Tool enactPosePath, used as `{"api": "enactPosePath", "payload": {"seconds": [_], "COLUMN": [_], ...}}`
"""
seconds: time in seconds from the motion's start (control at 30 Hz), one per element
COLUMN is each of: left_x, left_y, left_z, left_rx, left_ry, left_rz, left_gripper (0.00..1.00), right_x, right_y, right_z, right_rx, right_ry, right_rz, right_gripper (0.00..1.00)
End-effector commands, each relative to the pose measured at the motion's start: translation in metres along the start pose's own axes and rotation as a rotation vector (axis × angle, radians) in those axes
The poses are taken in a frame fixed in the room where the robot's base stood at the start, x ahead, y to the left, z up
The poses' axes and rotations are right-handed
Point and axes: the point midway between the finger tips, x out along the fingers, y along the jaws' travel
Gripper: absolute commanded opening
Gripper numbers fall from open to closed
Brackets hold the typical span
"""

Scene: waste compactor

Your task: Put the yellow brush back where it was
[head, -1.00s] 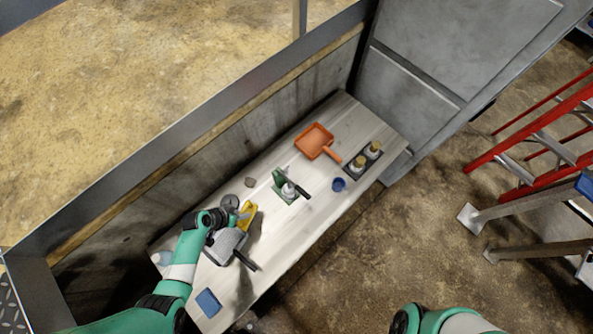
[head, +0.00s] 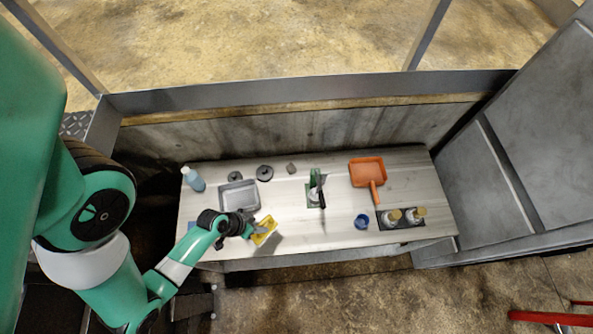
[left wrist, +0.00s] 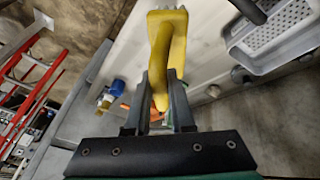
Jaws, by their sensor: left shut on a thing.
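The yellow brush (head: 264,230) is held in my left gripper (head: 250,229), over the front part of the table, left of its middle. In the left wrist view the brush (left wrist: 165,50) stands between the two dark fingers of the left gripper (left wrist: 158,95), which are shut on it. The brush's lower part is partly hidden by the fingers. In the head view it appears to be above the tabletop, with a shadow beside it. My right gripper is not in view.
A green stand (head: 315,188), an orange dustpan (head: 367,172), a blue cup (head: 361,221) and a dark holder (head: 402,225) stand to the right. The table's middle front is clear.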

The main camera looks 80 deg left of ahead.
Motion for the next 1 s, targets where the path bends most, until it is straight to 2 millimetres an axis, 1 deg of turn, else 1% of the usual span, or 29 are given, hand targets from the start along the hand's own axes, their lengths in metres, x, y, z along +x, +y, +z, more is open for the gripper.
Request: {"api": "enactPosePath", "payload": {"seconds": [0.03, 0.1, 0.17, 0.27, 0.37, 0.47, 0.7, 0.8, 0.83, 0.9, 1.0], "left_x": [-0.006, -0.012, -0.014, -0.013, -0.005, 0.009, 0.065, 0.101, 0.108, 0.121, 0.127], "left_y": [0.000, 0.000, 0.000, 0.000, 0.000, 0.004, 0.018, 0.017, 0.017, 0.018, 0.019], "left_z": [0.005, 0.007, 0.008, 0.007, 0.003, -0.007, -0.057, -0.061, -0.063, -0.067, -0.072], "left_rx": [-0.022, -0.040, -0.047, -0.046, -0.037, -0.030, -0.037, -0.042, -0.043, -0.042, -0.044], "left_ry": [0.005, 0.011, 0.012, 0.013, 0.011, 0.013, 0.015, 0.013, 0.013, 0.012, 0.010], "left_rz": [-0.009, -0.017, -0.019, -0.019, -0.017, -0.014, -0.016, -0.017, -0.017, -0.017, -0.018], "left_gripper": [0.00, 0.00, 0.00, 0.00, 0.00, 0.00, 0.00, 0.00, 0.00, 0.00, 0.00], "right_x": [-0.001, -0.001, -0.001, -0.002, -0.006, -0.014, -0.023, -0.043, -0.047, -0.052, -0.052], "right_y": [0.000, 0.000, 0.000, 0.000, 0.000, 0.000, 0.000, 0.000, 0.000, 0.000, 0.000], "right_z": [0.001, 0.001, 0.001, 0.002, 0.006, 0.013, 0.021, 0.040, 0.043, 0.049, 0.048], "right_rx": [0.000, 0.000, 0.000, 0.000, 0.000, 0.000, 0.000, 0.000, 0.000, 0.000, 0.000], "right_ry": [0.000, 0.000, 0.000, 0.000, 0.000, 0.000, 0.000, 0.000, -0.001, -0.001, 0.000], "right_rz": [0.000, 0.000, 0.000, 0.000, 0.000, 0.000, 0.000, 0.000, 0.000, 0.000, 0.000], "right_gripper": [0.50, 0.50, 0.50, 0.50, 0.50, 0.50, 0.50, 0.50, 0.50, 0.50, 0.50]}}
